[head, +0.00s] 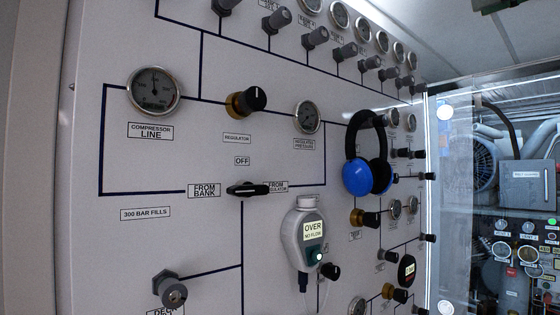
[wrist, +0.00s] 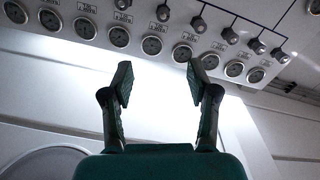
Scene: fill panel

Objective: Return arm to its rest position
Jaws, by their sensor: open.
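My gripper (wrist: 160,85) shows in the wrist view with its two dark fingers spread apart. Nothing is between them. Behind and above the fingers is the upper edge of the panel, with a row of round gauges (wrist: 152,46). The fingers appear apart from the panel, though the distance is hard to tell. My arm and gripper do not show in the head view. The fill panel (head: 215,65) stands upright there, with a selector knob (head: 247,189) lying level between the "FROM BANK" and "FROM REGULATOR" labels.
A regulator knob (head: 246,101), a compressor line gauge (head: 154,90) and several valves project from the panel. Blue headphones (head: 369,165) hang on it. A grey handheld device (head: 305,236) reading "OVER NO FLOW" is mounted below. A glass door (head: 490,200) with machinery behind is at right.

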